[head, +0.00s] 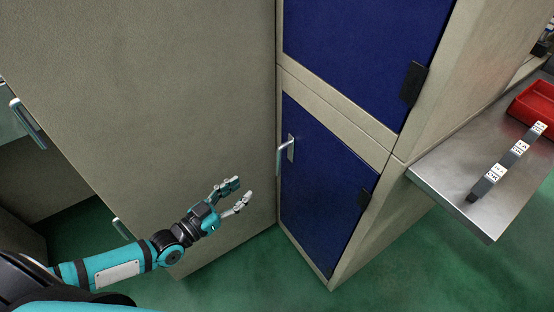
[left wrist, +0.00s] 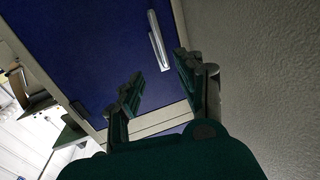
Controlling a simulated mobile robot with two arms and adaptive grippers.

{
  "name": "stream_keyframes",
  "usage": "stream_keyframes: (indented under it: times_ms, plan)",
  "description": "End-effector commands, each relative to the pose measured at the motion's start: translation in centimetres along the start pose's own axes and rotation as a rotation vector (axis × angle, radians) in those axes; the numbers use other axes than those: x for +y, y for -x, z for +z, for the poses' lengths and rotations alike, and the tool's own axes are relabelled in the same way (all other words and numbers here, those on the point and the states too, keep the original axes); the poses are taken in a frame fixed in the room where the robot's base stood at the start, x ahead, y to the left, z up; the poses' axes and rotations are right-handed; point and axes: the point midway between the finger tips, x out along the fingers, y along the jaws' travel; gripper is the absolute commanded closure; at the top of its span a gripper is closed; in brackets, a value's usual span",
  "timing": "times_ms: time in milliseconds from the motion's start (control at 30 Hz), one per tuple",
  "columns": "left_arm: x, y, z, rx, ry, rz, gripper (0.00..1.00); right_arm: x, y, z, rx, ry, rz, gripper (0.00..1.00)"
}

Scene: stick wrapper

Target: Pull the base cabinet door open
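The lower blue cabinet door (head: 322,195) sits flush in its beige frame and looks closed. Its metal bar handle (head: 287,153) is upright near the door's upper left edge. My left gripper (head: 242,191) is open and empty, to the left of and below the handle in the head view. In the left wrist view, the handle (left wrist: 157,40) shows beyond the two parted fingertips (left wrist: 160,74) on a blue door (left wrist: 90,45); the fingers do not appear to touch it. My right gripper is in neither view.
A large beige panel (head: 170,90) stands left of the blue doors, close to my left arm. An upper blue door (head: 360,50) is above. A metal worktop (head: 485,205) juts out at right, holding a red tray (head: 535,103). Green floor (head: 430,270) is clear in front.

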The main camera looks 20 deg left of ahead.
Motion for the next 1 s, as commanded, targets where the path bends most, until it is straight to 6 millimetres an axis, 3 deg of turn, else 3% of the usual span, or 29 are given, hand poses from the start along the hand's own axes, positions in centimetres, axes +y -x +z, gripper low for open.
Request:
stream_keyframes:
  times_ms: [400,600,800,1000]
  plan:
    - [0.0,-9.4,0.0,0.005,-0.001,-0.001,0.63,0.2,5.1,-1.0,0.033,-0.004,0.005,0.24]
    - [0.0,-12.9,0.1,0.002,-0.001,0.000,0.63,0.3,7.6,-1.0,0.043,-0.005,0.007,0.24]
    - [0.0,-14.8,0.1,-0.001,-0.001,0.000,0.63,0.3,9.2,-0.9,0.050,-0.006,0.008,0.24]
    - [0.0,-15.2,0.1,-0.002,-0.002,0.000,0.63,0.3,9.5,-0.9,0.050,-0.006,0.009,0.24]
